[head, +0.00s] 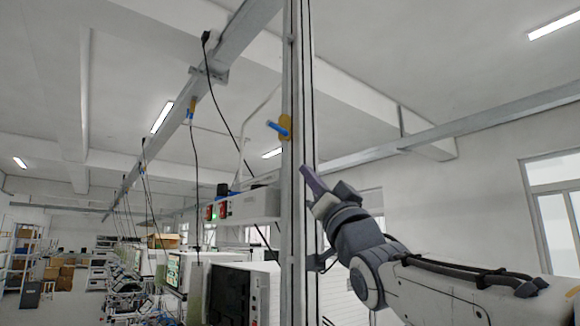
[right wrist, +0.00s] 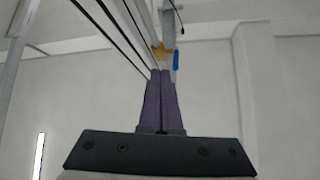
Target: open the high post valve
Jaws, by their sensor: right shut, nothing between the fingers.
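The high post valve (head: 279,129) sits high on the grey vertical post (head: 296,200), with a blue lever and a yellow-orange body. In the head view its lever points up and left from the body. My right gripper (head: 308,172) is below and to the right of the valve, beside the post, apart from the valve. Its purple fingers are shut with nothing between them. In the right wrist view the fingers (right wrist: 161,75) point up toward the valve (right wrist: 176,60), whose blue lever shows just beyond the tips. My left gripper is not in view.
A shelf with a grey box (head: 250,204) is left of the post at lower height. Black cables run along the post. A long workbench row with monitors (head: 185,270) recedes to the left. An overhead beam (head: 470,124) crosses behind my arm.

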